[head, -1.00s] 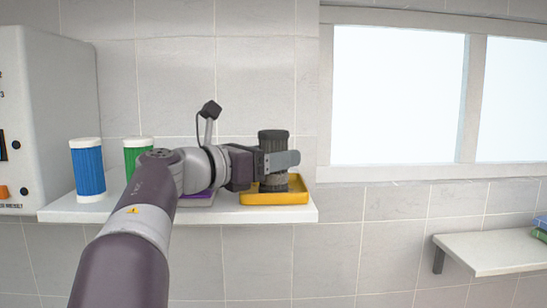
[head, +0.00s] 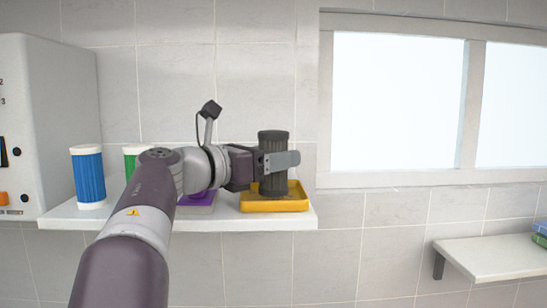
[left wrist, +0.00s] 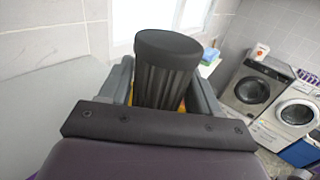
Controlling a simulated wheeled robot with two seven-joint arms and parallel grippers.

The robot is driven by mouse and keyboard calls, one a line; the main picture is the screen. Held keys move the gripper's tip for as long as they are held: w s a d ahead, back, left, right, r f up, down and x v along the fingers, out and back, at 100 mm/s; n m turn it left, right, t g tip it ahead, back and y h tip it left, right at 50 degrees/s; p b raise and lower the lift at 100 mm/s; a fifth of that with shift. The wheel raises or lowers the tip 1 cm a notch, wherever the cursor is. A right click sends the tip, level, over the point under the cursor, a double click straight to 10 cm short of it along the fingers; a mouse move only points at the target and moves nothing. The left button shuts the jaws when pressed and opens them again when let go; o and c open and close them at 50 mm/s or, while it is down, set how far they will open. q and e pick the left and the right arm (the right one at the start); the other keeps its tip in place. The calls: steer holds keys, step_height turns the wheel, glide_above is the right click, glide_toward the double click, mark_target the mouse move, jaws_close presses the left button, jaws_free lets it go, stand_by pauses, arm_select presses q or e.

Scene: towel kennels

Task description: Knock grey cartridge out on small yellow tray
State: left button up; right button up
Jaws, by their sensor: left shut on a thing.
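The grey cartridge (head: 273,148) is a dark ribbed cylinder standing upright over the small yellow tray (head: 275,206) on the wall shelf. My left gripper (head: 281,162) is shut on its middle, coming in from the left. In the left wrist view the cartridge (left wrist: 166,68) stands between the two fingers, its flat dark cap toward the camera. Its lower end is at the tray's inside; whether it touches the tray floor I cannot tell. A bit of yellow shows beside it in the left wrist view. My right gripper is not in view.
A blue cartridge (head: 88,176) and a green cartridge (head: 133,158) with white ends stand left on the shelf (head: 110,212), the green one partly behind my arm. A purple tray (head: 197,200) lies left of the yellow one. A white machine (head: 45,120) stands at far left.

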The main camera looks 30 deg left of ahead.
mark_target(261, 140)
arm_select(q)
steer(key=shift+f+b, duration=0.75)
steer(key=shift+f, duration=0.15)
steer(key=shift+r+p, duration=1.2)
steer(key=shift+r, duration=0.25)
steer(key=shift+r+p, duration=0.8)
steer(key=shift+r, duration=0.25)
steer(key=shift+s+d+f+b, duration=0.15)
steer(key=shift+s+f+b, duration=0.1)
steer(key=shift+b, duration=0.1)
steer(key=s+d+b, duration=0.5)
steer(key=s+d, duration=0.1)
steer(key=s, duration=0.3)
steer(key=shift+s+r, duration=0.2)
steer(key=shift+s, duration=0.2)
steer(key=shift+w, duration=0.15)
